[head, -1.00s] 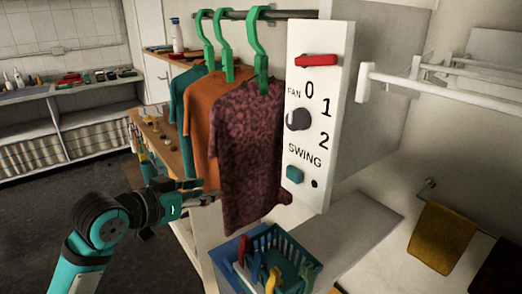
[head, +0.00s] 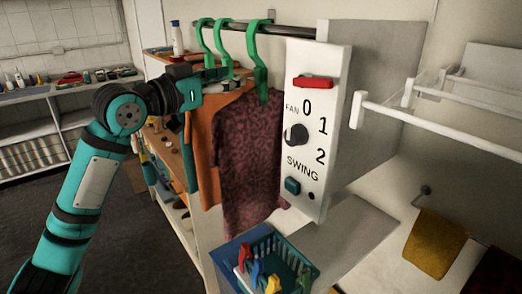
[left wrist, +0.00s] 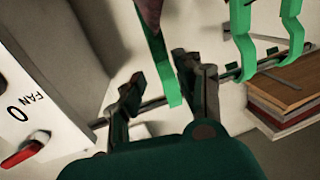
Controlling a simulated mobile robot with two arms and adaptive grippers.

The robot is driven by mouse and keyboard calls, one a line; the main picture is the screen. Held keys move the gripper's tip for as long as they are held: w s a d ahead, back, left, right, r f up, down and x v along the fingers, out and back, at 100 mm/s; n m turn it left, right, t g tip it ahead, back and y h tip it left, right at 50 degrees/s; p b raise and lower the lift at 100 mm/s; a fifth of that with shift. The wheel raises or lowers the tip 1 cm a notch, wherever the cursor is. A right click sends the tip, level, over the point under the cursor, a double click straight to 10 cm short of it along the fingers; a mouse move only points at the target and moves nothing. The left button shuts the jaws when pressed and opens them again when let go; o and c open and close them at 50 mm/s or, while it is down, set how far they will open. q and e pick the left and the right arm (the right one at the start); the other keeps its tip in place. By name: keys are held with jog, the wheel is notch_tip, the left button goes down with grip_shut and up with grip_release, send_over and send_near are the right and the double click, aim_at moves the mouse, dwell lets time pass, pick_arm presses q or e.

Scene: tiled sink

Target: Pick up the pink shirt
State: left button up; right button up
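The pink shirt (head: 250,155), a mottled dark maroon-pink, hangs frontmost on a green hanger (head: 260,68) from a metal rod. My left gripper (head: 238,82) is raised to hanger height, just left of that hanger and in front of the other hangers. In the left wrist view its two fingers (left wrist: 167,90) are spread apart, with a green hanger hook (left wrist: 163,65) showing between them; contact is not clear. A bit of the pink shirt (left wrist: 149,12) shows at the top edge there. My right gripper is not in view.
An orange shirt (head: 204,130) and a teal shirt hang behind it. A white fan control panel (head: 311,135) stands close on the right. A blue basket (head: 229,262) with colored clips sits below. White drying bars (head: 440,125) extend at right.

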aim_at(260, 73)
pick_arm(q)
jog(key=p+x, duration=0.4)
jog(key=x, duration=0.3)
jog(key=shift+w+d, duration=0.25)
jog(key=shift+d, duration=0.05)
jog(key=shift+w+d+f, duration=0.1)
jog(key=shift+w+d, duration=0.05)
jog(key=shift+c, duration=0.7)
grip_shut()
